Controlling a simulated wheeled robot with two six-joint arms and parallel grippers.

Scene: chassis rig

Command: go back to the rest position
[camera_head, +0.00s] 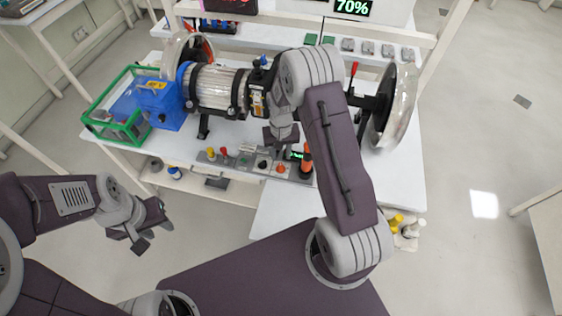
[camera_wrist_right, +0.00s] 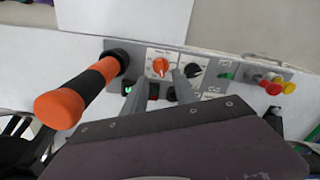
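My left gripper (camera_head: 148,232) hangs at the lower left in the head view, over the floor in front of the bench. Its fingers are spread and nothing is between them. My right gripper (camera_head: 282,140) is over the control panel (camera_head: 245,160) at the bench's front edge. In the right wrist view its two fingers (camera_wrist_right: 160,85) stand apart, pointing at the panel, with an orange knob (camera_wrist_right: 160,66) just beyond the gap. I see nothing gripped between them. Whether a finger touches the panel is unclear.
An orange-and-black lever (camera_wrist_right: 85,90) sticks out beside the right fingers. A black knob (camera_wrist_right: 194,70) and red and yellow buttons (camera_wrist_right: 279,84) are on the panel. The bench (camera_head: 400,170) carries a metal cylinder (camera_head: 215,88), a blue box (camera_head: 160,103) and a green-framed bin (camera_head: 115,117).

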